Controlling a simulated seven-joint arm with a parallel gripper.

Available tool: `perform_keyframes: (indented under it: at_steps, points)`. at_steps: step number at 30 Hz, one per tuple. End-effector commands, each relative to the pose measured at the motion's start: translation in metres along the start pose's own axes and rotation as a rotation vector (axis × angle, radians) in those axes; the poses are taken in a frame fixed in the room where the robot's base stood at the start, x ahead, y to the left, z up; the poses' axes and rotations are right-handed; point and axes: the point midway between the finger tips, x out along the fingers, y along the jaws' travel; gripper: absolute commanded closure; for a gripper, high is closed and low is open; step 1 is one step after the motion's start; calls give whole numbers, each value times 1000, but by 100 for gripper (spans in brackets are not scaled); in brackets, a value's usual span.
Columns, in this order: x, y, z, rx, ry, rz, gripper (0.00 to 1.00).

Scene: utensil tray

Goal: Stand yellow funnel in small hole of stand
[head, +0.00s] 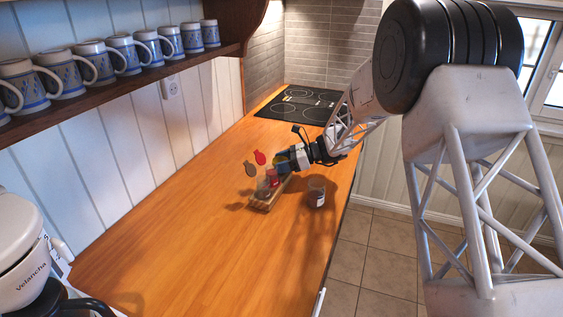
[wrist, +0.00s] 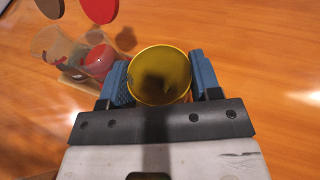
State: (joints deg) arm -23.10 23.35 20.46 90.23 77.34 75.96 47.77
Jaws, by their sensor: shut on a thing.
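The yellow funnel (wrist: 161,62) is between the two blue fingers of my gripper (wrist: 160,78), which is shut on it. The wrist view looks into its round mouth; its lower end is hidden. In the head view my gripper (head: 283,161) is above and just behind the wooden stand (head: 261,205), and the funnel shows only as a small yellow patch. The stand also shows at the left of the wrist view (wrist: 78,74), apart from the funnel. It bears a clear vessel (wrist: 53,45) and a red object (wrist: 99,58). I cannot make out the small hole.
A red round-headed utensil (head: 260,157) and a brown one (head: 249,169) rise from the stand area. A clear cup (head: 317,191) stands to the right, near the counter edge. A cooktop (head: 301,105) lies behind. The wooden counter in front is clear.

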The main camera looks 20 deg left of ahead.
Motion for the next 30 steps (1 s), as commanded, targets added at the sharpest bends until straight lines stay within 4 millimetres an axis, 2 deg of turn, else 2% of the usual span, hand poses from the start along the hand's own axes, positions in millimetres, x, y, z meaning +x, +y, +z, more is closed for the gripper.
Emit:
perform_keyframes:
  at_steps: [8,9,14,23,30]
  points:
    - [0,0,0,0,0,0,64]
    - [0,0,0,0,0,0,36]
    - [0,0,0,0,0,0,13]
    - [0,1,-1,2,0,1,13]
    - [-11,0,-1,1,0,0,13]
